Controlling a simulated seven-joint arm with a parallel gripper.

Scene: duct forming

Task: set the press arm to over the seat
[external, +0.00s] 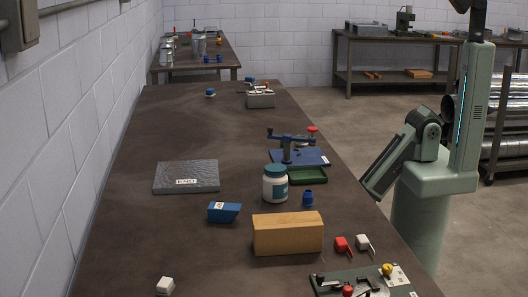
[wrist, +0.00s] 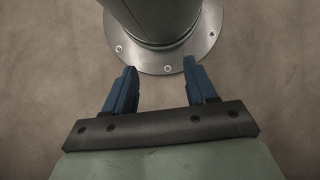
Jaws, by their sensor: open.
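A blue press (external: 287,150) stands on a blue base plate (external: 314,157) at the middle right of the bench. Its press arm (external: 291,138) is a blue bar lying roughly level across the top of the post, with a dark knob at the left end and a red knob near the right end. I cannot make out the seat, or whether the arm is over it. My gripper (wrist: 159,66) shows only in the wrist view. Its two blue fingers are apart with nothing between them, far from the press.
A white jar (external: 275,184) with a teal lid stands in front of the press, beside a green tray (external: 307,175) and a blue part (external: 307,198). A wooden block (external: 287,233) and clamp plate (external: 365,284) are nearer. A grey slab (external: 187,177) lies left; the bench's left front is mostly clear.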

